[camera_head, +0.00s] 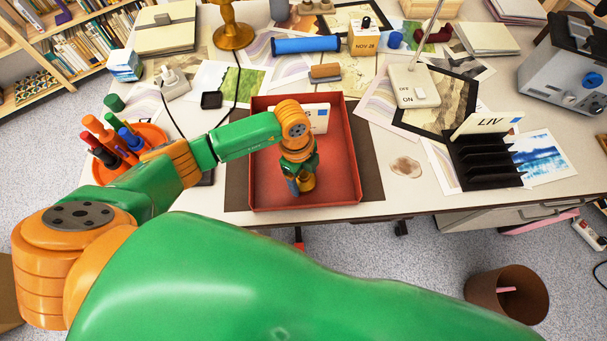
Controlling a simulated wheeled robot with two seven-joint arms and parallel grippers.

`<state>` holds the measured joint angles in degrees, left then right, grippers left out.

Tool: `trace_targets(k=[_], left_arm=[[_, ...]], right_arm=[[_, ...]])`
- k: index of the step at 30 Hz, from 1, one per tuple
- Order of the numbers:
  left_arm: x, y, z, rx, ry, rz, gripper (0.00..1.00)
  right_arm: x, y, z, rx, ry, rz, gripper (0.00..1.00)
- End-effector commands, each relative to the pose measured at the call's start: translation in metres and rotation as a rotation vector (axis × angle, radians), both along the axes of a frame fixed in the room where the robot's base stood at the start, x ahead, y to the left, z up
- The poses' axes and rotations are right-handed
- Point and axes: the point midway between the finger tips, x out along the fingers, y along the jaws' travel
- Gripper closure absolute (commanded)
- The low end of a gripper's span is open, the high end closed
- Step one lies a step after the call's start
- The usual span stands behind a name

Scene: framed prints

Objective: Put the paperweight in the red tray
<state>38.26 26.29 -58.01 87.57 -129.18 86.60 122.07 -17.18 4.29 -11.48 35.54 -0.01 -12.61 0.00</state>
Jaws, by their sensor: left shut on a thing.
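The red tray (345,188) lies on the table's front middle, on a dark brown mat. My left arm reaches in over it from the left, and my left gripper (299,184) points down inside the tray's outline, near its front half. My right gripper is out of view.
A white card or envelope (318,120) is in the tray's back part. An orange pen holder (150,133) stands left, a lamp base (412,88) back right, and a black letter rack (485,160) right. The tray's right front floor is clear.

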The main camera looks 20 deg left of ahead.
Motion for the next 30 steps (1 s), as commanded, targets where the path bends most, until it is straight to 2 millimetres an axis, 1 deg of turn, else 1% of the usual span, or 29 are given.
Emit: trace_targets(k=[1, 2, 3, 4, 10, 13, 14, 21, 24, 27, 30], left_arm=[[0.0, 0.0, -0.002, 0.0, -0.001, 0.0, 1.0], [0.0, 0.0, -0.002, 0.0, 0.0, 0.0, 0.16], [0.0, 0.0, -0.002, 0.0, 0.0, 0.0, 0.05], [0.0, 0.0, -0.002, 0.0, 0.0, 0.0, 0.0], [0.0, 0.0, -0.001, 0.0, 0.001, 0.0, 0.0], [0.001, 0.0, 0.008, -0.001, -0.001, 0.001, 0.0], [0.001, 0.001, 0.014, -0.001, -0.002, 0.001, 0.0], [0.004, 0.009, 0.08, -0.001, -0.004, -0.001, 0.0], [0.004, 0.011, 0.102, 0.0, -0.004, 0.0, 0.0], [0.004, 0.013, 0.115, -0.001, -0.002, 0.001, 0.0], [0.003, 0.014, 0.12, 0.001, 0.001, 0.0, 0.0]], right_arm=[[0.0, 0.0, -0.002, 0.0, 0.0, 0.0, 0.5], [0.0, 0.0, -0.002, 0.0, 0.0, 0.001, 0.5], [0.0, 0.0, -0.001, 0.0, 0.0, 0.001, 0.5], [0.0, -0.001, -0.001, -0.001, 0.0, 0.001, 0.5], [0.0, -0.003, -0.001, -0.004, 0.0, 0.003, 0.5], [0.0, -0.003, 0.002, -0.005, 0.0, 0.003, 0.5], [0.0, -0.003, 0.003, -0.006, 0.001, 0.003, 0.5], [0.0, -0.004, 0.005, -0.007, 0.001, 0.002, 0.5], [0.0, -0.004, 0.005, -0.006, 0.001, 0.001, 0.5], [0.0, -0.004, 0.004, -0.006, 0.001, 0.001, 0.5], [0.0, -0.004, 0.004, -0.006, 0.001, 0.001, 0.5]])
